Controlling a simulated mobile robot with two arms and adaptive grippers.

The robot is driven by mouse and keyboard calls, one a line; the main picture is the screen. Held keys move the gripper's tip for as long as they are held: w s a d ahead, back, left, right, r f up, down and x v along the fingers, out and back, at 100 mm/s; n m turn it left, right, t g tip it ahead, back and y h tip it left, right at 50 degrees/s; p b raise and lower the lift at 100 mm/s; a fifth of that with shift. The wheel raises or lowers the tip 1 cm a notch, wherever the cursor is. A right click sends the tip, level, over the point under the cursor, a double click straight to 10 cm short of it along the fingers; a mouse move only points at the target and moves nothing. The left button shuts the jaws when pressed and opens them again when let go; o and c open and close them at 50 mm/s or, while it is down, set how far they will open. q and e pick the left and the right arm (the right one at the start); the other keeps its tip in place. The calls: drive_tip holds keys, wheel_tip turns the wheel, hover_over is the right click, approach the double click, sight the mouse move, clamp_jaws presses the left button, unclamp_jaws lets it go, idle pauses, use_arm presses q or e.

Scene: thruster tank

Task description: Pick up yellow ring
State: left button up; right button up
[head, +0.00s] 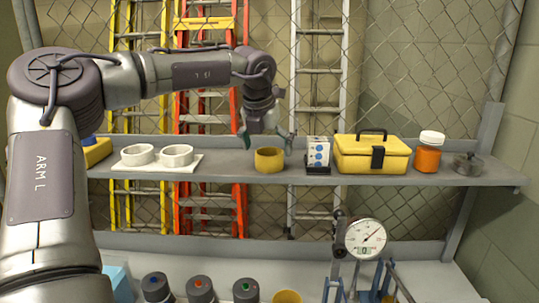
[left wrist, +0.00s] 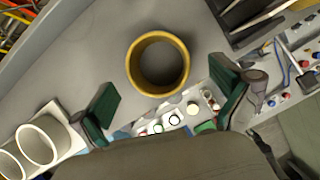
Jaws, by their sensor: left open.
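The yellow ring (head: 269,160) stands on the upper shelf, between the white rings and a small white-and-blue box. It also shows in the left wrist view (left wrist: 158,36), seen from above as a round open band. My left gripper (head: 266,138) hangs just above and around the ring's upper part in the head view. In the left wrist view its two green-padded fingers (left wrist: 168,100) are wide apart, with the ring beyond and between them. The gripper is open and empty. My right gripper is not in view.
Two white rings (head: 157,156) on a white plate stand left of the yellow ring. The small box (head: 318,153), a yellow case (head: 371,155), an orange jar (head: 428,155) and a grey round item (head: 468,163) stand to the right. A dial gauge (head: 365,238) is below the shelf (head: 225,172).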

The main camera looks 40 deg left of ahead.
sight(269, 154)
use_arm(q)
drive_tip(key=shift+p+x, duration=0.45)
drive_tip(key=shift+x, duration=1.25)
drive_tip(key=shift+a+r, duration=0.1)
drive_tip(key=shift+r, duration=0.1)
drive_tip(key=c, duration=0.6)
drive_tip(key=shift+w, duration=0.1)
drive_tip(key=c, duration=0.4)
drive_tip(key=shift+r, duration=0.1)
